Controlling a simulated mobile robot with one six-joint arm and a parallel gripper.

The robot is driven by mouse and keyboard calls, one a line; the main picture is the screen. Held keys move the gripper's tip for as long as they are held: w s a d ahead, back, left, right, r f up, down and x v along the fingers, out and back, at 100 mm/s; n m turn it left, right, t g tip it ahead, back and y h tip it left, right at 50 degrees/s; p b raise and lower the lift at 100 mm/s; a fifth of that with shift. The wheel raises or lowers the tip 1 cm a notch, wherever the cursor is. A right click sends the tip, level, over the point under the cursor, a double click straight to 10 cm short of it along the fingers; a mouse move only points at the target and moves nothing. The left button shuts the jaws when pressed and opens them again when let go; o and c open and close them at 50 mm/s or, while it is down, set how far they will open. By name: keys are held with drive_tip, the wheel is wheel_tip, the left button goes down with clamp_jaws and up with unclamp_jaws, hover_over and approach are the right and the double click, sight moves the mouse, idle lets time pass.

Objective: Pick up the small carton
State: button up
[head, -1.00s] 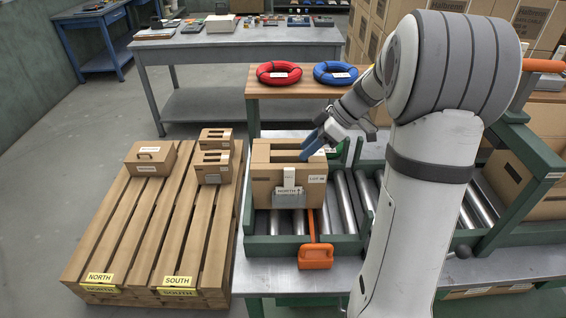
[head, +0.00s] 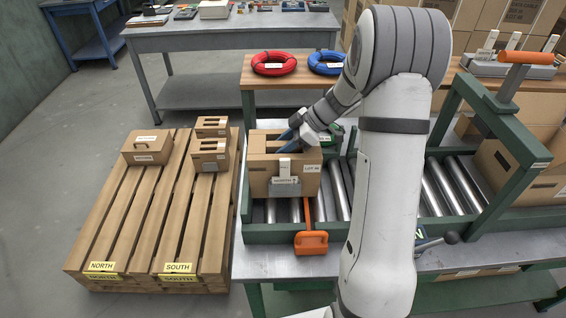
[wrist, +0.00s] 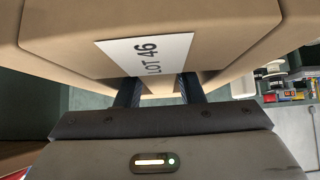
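In the wrist view, the carton (wrist: 235,55) fills the upper part. My gripper's fingers (wrist: 160,88) are apart there, their tips against or behind the carton's edge; contact is unclear.
The wooden pallet (head: 120,235) carries NORTH and SOUTH labels. A red ring (head: 274,63) and a blue ring (head: 326,62) lie on a bench behind. A green frame (head: 500,125) spans the conveyor at right.

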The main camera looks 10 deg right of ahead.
drive_tip(key=shift+c, duration=0.3)
clamp_jaws()
drive_tip(key=shift+r, duration=0.1)
idle(1.0)
